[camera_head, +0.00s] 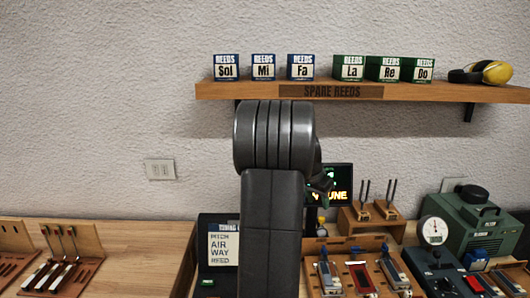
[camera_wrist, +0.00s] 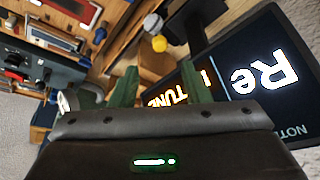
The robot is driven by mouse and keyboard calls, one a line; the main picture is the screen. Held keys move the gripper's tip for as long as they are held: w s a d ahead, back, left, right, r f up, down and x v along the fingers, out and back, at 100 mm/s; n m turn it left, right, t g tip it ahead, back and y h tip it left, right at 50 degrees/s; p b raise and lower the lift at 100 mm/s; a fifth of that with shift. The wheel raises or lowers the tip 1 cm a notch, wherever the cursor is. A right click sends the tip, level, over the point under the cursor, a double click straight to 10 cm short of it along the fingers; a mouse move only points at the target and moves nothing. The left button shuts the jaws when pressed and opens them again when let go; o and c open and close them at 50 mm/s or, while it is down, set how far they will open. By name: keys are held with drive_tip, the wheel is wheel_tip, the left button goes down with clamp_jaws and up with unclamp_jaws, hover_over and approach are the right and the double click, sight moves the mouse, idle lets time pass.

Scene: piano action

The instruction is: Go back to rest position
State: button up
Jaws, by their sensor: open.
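My gripper (camera_wrist: 160,84) shows in the wrist view with its two green fingers apart and nothing between them. In the head view my arm stands upright in the middle and hides most of the gripper, with only a small part showing at its right side. A dark display (camera_wrist: 248,75) lies close beyond the fingers in the wrist view, with "Re" and "TUNE" lit on it. The same display (camera_head: 343,172) is partly hidden behind my arm in the head view. I cannot tell whether the gripper touches it.
A wall shelf (camera_head: 430,92) above carries several reed boxes (camera_head: 349,68). The bench holds a tool tray (camera_head: 313,277), a wooden fork stand (camera_head: 371,224), a gauge device (camera_head: 434,262) and a green machine (camera_head: 486,227). A tool rack (camera_head: 72,238) stands left.

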drive_tip(key=p, duration=0.1)
approach(319, 225)
drive_tip(key=x, duration=0.5)
drive_tip(key=shift+w+d+r, duration=0.15)
drive_tip(key=shift+w+d, duration=0.05)
drive_tip(key=shift+d, duration=0.05)
drive_tip(key=shift+s+a+r, duration=0.1)
drive_tip(key=shift+a, duration=0.3)
drive_tip(key=shift+d, duration=0.1)
